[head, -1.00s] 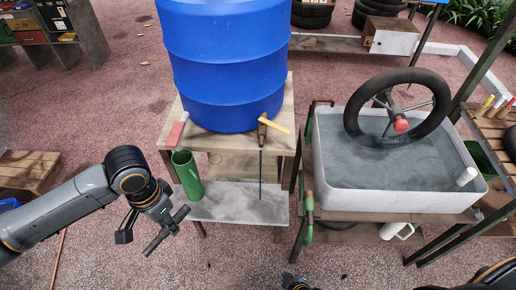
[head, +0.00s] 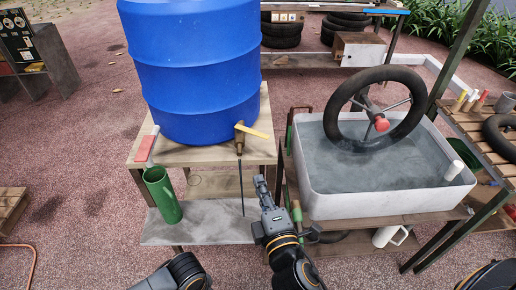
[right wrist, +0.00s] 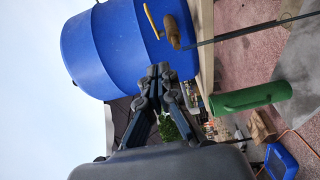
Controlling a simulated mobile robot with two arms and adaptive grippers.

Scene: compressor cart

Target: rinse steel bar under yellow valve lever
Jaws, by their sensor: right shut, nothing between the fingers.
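The yellow valve lever (head: 254,131) sits on a brass tap (head: 240,146) at the foot of the blue drum (head: 195,70); both also show in the right wrist view (right wrist: 153,21). A thin dark line (head: 242,190) runs straight down from the tap to the grey slab; I cannot tell whether it is water or a rod. My right gripper (head: 261,181) is shut and empty, right of this line and below the lever. It also shows in the right wrist view (right wrist: 160,74), apart from the tap. My left gripper is out of view. I see no steel bar that I can make out clearly.
A green cylinder (head: 163,195) stands on the grey slab (head: 205,228) at left. A red-and-white object (head: 146,146) lies on the wooden stand's corner. A green-handled hose hangs between the stands.

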